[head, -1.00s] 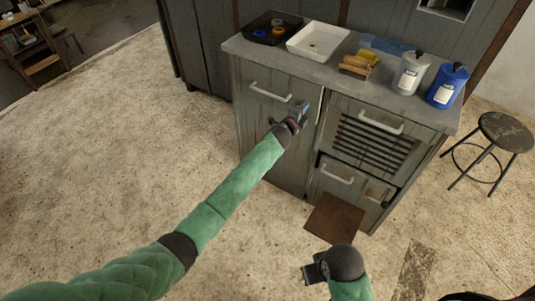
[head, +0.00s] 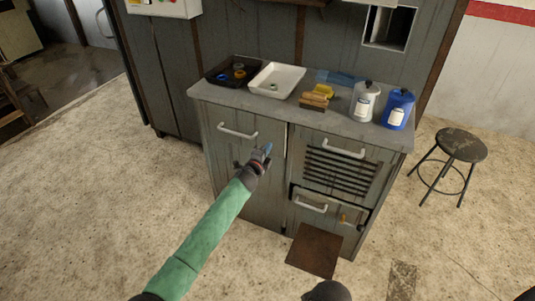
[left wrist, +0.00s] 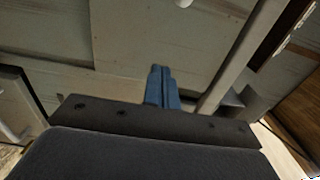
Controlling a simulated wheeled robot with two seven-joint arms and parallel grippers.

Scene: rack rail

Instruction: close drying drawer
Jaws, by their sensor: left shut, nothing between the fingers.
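The grey cabinet has a slatted drawer front (head: 338,166) with a white handle at its upper right. A lower drawer front (head: 326,212) with its own white handle sits below it, with a dark gap along its top. A tall panel (head: 240,165) with a white handle is on the left, and a pale strip shows at its right edge. My left gripper (head: 267,149) is shut and empty in front of this panel, right of and below its handle. Its blue fingertips (left wrist: 163,88) point at a grey surface in the left wrist view; contact cannot be told. My right gripper is out of view.
The countertop (head: 240,98) holds a black tray (head: 222,75), a white tray (head: 290,82), brushes (head: 315,98), a grey bottle (head: 363,102) and a blue bottle (head: 397,109). A stool (head: 461,145) stands at right. A brown flat piece (head: 315,250) lies before the cabinet.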

